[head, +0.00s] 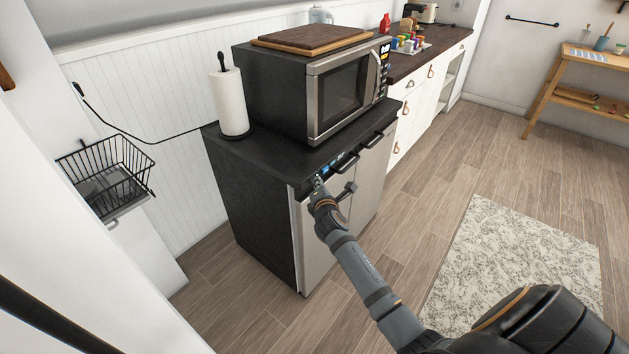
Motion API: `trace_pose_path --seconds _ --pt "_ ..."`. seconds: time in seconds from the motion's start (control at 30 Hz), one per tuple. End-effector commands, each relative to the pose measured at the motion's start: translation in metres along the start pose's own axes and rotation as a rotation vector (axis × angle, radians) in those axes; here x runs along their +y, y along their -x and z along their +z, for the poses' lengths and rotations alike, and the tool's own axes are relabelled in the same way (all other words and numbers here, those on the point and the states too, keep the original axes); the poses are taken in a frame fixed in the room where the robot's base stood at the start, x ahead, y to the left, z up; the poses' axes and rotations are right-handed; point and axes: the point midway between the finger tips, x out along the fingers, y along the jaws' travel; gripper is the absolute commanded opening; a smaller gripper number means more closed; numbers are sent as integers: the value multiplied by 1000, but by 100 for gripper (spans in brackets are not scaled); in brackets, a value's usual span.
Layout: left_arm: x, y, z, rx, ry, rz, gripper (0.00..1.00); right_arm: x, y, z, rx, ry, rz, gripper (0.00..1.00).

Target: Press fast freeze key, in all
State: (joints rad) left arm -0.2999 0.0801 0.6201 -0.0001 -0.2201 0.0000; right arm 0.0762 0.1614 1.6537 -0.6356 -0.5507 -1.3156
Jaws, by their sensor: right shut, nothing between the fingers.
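A low black fridge or freezer cabinet (255,205) with steel doors stands in the middle of the head view. A narrow control strip with small lit blue marks (340,160) runs along its upper front edge. My right gripper (318,182) is shut and empty, with its tips at the left end of this strip. I cannot tell whether the tips touch it. The fast freeze key cannot be made out; the gripper may cover part of the strip. My left gripper is not in view.
A microwave (340,92) with a wooden board (312,38) on top and a paper towel roll (230,102) stand on the cabinet. A wire basket (108,178) is at left. Open floor and a rug (522,262) lie right.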

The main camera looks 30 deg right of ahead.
Motion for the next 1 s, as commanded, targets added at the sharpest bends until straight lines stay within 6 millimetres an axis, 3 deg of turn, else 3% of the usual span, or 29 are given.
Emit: trace_pose_path --seconds 1.0 --pt "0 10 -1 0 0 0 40 -9 12 8 0 0 0 0"
